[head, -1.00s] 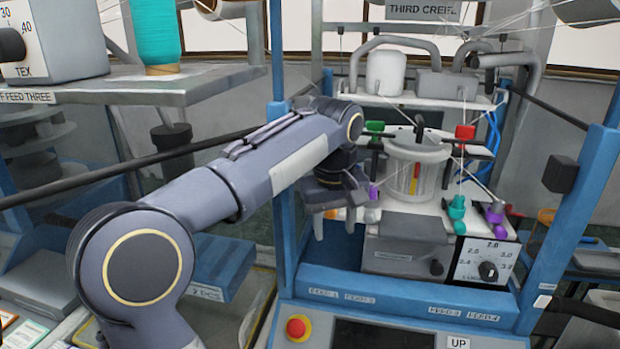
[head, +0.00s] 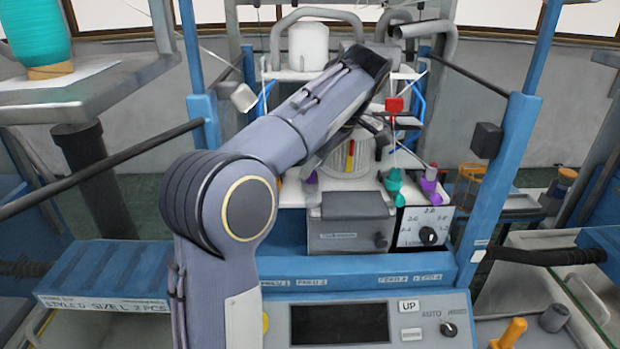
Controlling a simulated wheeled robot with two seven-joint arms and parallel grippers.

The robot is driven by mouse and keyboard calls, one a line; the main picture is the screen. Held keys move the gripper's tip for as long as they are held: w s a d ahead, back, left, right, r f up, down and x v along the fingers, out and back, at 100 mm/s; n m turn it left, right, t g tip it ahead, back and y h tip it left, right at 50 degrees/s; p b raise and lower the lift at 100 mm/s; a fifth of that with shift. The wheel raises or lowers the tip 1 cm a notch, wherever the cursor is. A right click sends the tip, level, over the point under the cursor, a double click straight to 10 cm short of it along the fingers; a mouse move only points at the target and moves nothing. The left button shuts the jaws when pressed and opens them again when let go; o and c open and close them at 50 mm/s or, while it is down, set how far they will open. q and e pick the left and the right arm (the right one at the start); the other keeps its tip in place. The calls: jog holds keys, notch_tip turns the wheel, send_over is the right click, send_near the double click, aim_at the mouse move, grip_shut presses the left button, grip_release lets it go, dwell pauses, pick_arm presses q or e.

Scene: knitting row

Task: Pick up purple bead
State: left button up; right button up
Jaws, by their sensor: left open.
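Two small purple pieces show on the machine's white shelf. One purple piece (head: 430,186) stands at the right beside a teal piece (head: 394,186). The other purple piece (head: 311,178) shows at the left, just below my forearm. I cannot tell which is the bead. My left arm reaches up across the machine, and my left gripper (head: 322,152) is mostly hidden behind the forearm, near the ribbed white cup (head: 352,160). It is open, and I see nothing held in it. My right gripper is not in view.
A grey box (head: 350,232) and a dial panel (head: 425,228) sit below the shelf. Blue posts (head: 510,150) flank the machine. A red piece (head: 394,104) and thin threads hang above the shelf. A control panel (head: 370,318) is in front.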

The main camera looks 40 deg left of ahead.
pick_arm(q)
jog(key=shift+x, duration=1)
jog(key=shift+c, duration=0.2)
grip_shut()
jog(key=shift+r, duration=0.2)
notch_tip(320, 180, up, 10)
jog(key=shift+f, duration=0.2)
